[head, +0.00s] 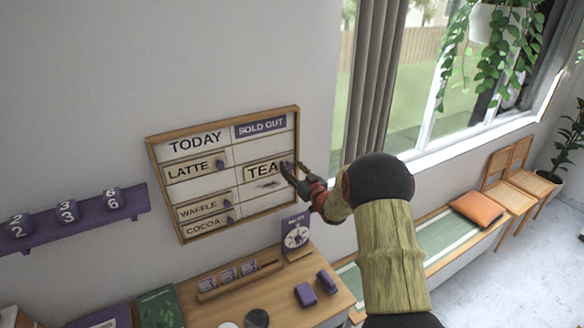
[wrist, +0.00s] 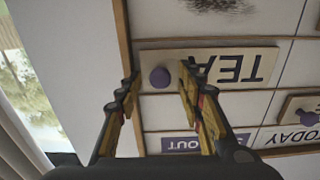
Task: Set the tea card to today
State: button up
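The tea card (head: 262,173) is a pale wooden plate in the right column of the menu board (head: 152,160), under the purple SOLD OUT sign (head: 260,126). In the wrist view the tea card (wrist: 207,68) appears upside down, with a round purple knob (wrist: 160,77) at one end. My gripper (head: 290,172) is at the card's right end in the head view. In the wrist view my gripper (wrist: 158,75) is open, one finger on each side of the knob, with visible gaps. The TODAY heading (head: 195,140) tops the left column.
The latte (head: 188,168), waffle (head: 199,210) and cocoa (head: 204,227) cards are in the left column. The slot between latte and waffle, left of tea, looks empty. A wooden counter (head: 335,296) with small items is below; a curtain (head: 372,80) hangs to the right.

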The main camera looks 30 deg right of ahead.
jog(key=shift+c, duration=1.2)
jog(key=c, duration=0.7)
grip_shut()
